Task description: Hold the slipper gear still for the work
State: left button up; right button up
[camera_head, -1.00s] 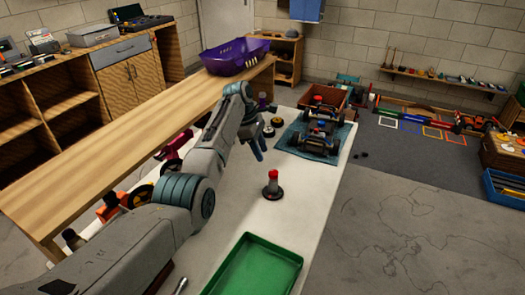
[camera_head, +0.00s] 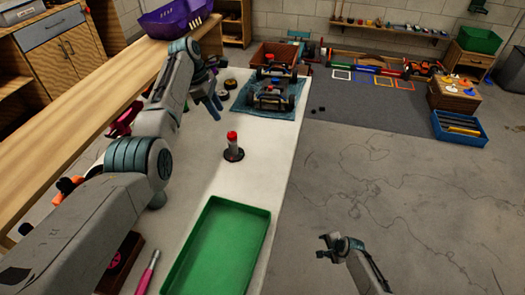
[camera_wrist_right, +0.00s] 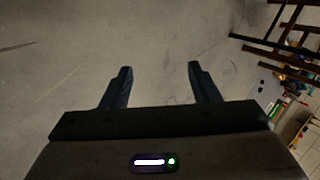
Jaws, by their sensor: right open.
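I cannot make out for certain which thing is the slipper gear. A grey post with a red top on a dark round base (camera_head: 233,146) stands upright on the white table (camera_head: 200,195). My left gripper (camera_head: 215,108) hangs over the table beyond and left of the post, apart from it; whether its fingers are open is unclear. My right gripper (camera_head: 327,245) is beyond the table's right edge, over the bare floor. In the right wrist view its two fingers (camera_wrist_right: 160,84) are spread apart with nothing between them.
A dark racecar chassis (camera_head: 272,96) sits on a blue mat at the table's far end. Small round parts (camera_head: 230,84) lie left of it. A green tray (camera_head: 221,248) fills the near table. A pink-handled tool (camera_head: 148,272) lies left of the tray.

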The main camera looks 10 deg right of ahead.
jog(key=w+a+r+m+t+y, duration=0.25)
jog(key=w+r+m, duration=0.25)
jog(key=w+r, duration=0.9)
jog(key=w+a+r+m+t+y, duration=0.25)
jog(key=w+r+m, duration=0.25)
jog(key=w+r, duration=0.9)
jog(key=g+y, duration=0.3)
jog(key=y, duration=0.1)
send_near(237, 149)
jog(key=shift+w+f, duration=0.3)
jog(key=shift+f, duration=0.15)
jog(key=shift+a, duration=0.3)
jog(key=shift+w+a+f, duration=0.1)
jog(key=shift+w+a, duration=0.05)
jog(key=shift+a, duration=0.15)
jog(key=x, duration=1)
